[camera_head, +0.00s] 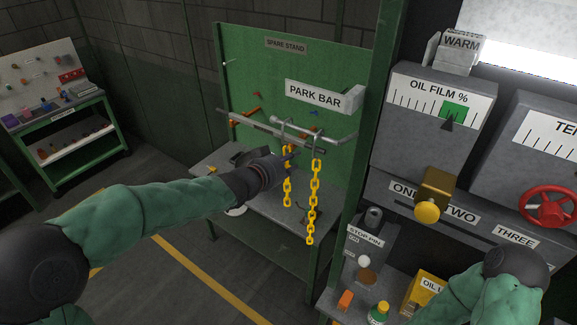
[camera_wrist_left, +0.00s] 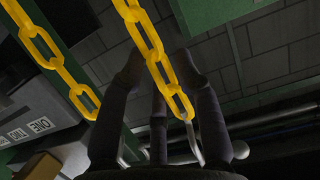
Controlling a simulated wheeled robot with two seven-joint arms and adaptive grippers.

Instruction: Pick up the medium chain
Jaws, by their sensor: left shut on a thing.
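Two yellow chains hang from hooks on a grey bar in front of the green board. The shorter chain (camera_head: 287,188) hangs at the left, and the longer chain (camera_head: 313,200) hangs to its right and reaches lower. I cannot tell from labels which is the medium one. My left gripper (camera_head: 284,161) is shut on the shorter chain near its top, just below the bar. In the left wrist view the held chain (camera_wrist_left: 150,45) runs between my dark fingers to a metal hook (camera_wrist_left: 192,140); the other chain (camera_wrist_left: 50,50) hangs beside it. My right gripper is out of view.
The PARK BAR sign (camera_head: 318,95) sits on the green board (camera_head: 245,70). A grey bench (camera_head: 262,205) stands below the chains. To the right are a gauge panel (camera_head: 425,110), a brass knob (camera_head: 430,200) and a red handwheel (camera_head: 548,206).

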